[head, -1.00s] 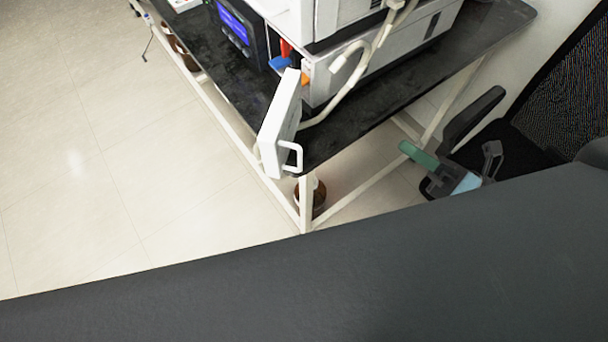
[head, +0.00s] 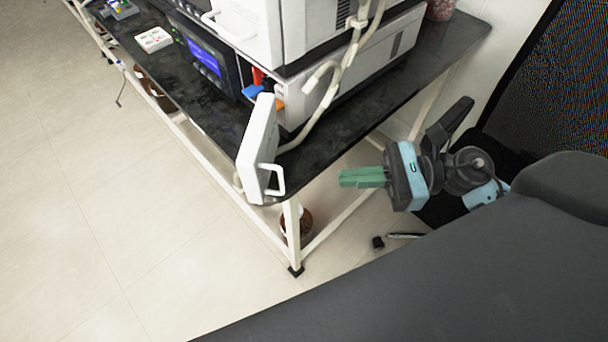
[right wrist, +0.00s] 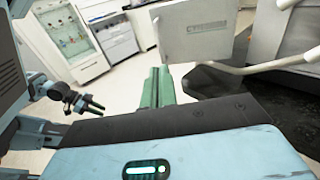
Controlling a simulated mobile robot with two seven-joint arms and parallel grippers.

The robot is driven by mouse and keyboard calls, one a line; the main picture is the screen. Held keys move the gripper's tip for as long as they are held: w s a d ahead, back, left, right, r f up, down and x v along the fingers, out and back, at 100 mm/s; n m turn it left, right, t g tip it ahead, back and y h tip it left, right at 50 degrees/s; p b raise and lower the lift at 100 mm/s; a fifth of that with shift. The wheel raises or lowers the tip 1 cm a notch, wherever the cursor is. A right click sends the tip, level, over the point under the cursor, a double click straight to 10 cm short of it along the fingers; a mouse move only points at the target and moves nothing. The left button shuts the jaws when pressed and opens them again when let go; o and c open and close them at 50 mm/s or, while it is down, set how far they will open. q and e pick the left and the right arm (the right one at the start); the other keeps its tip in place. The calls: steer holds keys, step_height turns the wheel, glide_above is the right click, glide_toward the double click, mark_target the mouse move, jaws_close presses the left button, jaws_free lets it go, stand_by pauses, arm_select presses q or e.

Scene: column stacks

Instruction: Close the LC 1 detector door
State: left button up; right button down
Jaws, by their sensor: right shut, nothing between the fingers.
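The detector door, a white panel (head: 257,145), stands open, sticking out from the lower white module (head: 350,85) at the table's near corner. A white loop handle (head: 273,182) is on its lower right side. In the right wrist view the door (right wrist: 195,32) shows its lettered face ahead of the fingers. My right gripper (head: 345,177) is right of the door, apart from it, with green fingers shut and empty, pointing left toward it. Its fingers (right wrist: 157,80) also show in the wrist view. What looks like my left gripper (right wrist: 92,105) is small at left there; its jaw state is unclear.
A black table (head: 350,132) on a white frame carries the stacked instruments. A white tube (head: 322,105) hangs beside the open module. A dark unit with a blue screen (head: 207,58) stands left of it. Brown bottles (head: 298,222) sit below. The floor at left is clear.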

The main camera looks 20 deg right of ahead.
steer(key=p+x, duration=0.2)
steer(key=x, duration=0.7)
steer(key=shift+d, duration=0.15)
